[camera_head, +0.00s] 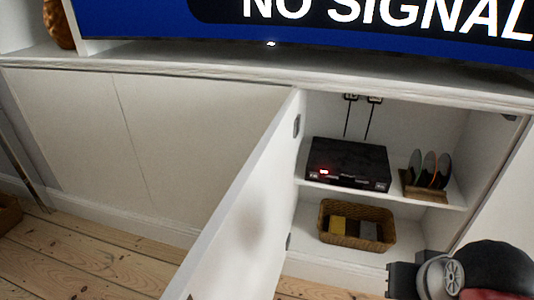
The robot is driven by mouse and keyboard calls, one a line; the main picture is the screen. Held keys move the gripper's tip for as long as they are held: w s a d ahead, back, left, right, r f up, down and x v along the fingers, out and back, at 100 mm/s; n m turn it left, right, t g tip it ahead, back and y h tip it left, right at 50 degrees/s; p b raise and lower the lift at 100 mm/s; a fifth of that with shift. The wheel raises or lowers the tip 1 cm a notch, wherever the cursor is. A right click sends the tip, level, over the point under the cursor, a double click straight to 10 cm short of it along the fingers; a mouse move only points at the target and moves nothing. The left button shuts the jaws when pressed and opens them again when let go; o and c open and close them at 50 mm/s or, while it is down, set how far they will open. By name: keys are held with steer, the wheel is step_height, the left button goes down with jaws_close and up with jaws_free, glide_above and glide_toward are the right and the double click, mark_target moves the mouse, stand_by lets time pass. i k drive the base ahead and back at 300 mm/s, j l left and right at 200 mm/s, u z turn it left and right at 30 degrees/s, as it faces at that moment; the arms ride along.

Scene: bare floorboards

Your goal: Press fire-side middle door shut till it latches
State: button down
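A white cabinet door (240,215) stands wide open, swung out toward me, hinged at the left side of an open compartment. A dark hinge (297,125) shows near its top edge. A soft dark patch, like a shadow, lies on its face. I cannot tell from the picture alone whether it is the fire-side middle door. The open compartment (420,115) has a shelf inside. Part of my arm shows at the bottom right, in front of the compartment's lower right corner. My gripper's fingers are not visible.
A black box with a red light (347,163) and a rack of discs (428,172) sit on the shelf. A wicker basket (335,212) stands below. Closed white panels (90,130) lie left. A blue "NO SIGNAL" screen (180,20) stands on top. Floorboards (90,255) are clear at front left.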

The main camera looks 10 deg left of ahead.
mark_target(240, 254)
steer(key=k+l+u, duration=0.2)
steer(key=k, duration=0.25)
steer(key=u, duration=1.7)
